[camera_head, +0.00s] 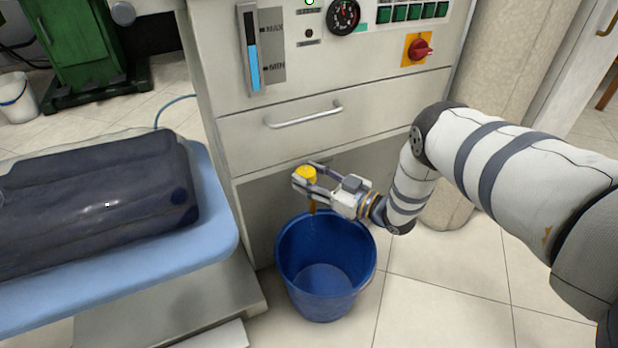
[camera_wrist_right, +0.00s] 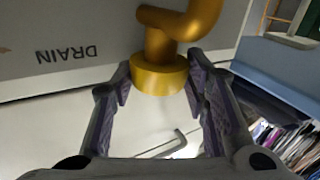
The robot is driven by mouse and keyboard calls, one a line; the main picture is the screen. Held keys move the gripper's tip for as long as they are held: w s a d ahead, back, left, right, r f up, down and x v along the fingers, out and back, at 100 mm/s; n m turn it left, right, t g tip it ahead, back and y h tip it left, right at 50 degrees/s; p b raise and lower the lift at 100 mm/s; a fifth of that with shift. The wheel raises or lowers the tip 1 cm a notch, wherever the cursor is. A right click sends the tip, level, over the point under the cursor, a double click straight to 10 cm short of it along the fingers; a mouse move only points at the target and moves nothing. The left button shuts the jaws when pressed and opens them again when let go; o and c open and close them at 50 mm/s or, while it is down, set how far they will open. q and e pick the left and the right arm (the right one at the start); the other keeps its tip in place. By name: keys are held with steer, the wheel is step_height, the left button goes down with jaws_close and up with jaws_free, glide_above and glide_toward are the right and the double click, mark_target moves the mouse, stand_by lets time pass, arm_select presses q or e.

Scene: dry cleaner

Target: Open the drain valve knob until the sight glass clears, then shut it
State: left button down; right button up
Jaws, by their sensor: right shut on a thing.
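The yellow drain valve knob (camera_head: 305,173) sits on the front of the machine, above a blue bucket (camera_head: 320,313). My right gripper (camera_head: 306,178) is shut on the knob, with a finger on each side of it. In the right wrist view the knob (camera_wrist_right: 159,75) is between the fingertips, beside the word DRAIN, with a bent yellow pipe joined to it. The sight glass (camera_head: 249,50) shows blue liquid from its bottom to between the MAX and MIN marks, dark above. I cannot tell whether liquid runs from the spout. My left gripper is not in view.
An ironing board (camera_head: 215,232) with dark folded cloth (camera_head: 95,205) stands at the left. A drawer handle (camera_head: 303,115) juts out above the knob. A red switch (camera_head: 419,49) and a gauge (camera_head: 343,15) are higher up. Tiled floor is clear right of the bucket.

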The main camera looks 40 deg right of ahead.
steer(key=shift+d+n+g+y, duration=0.2)
steer(key=shift+n+g+y, duration=0.1)
steer(key=shift+n+y, duration=0.3)
steer(key=o, duration=0.8)
steer(key=shift+o, duration=0.2)
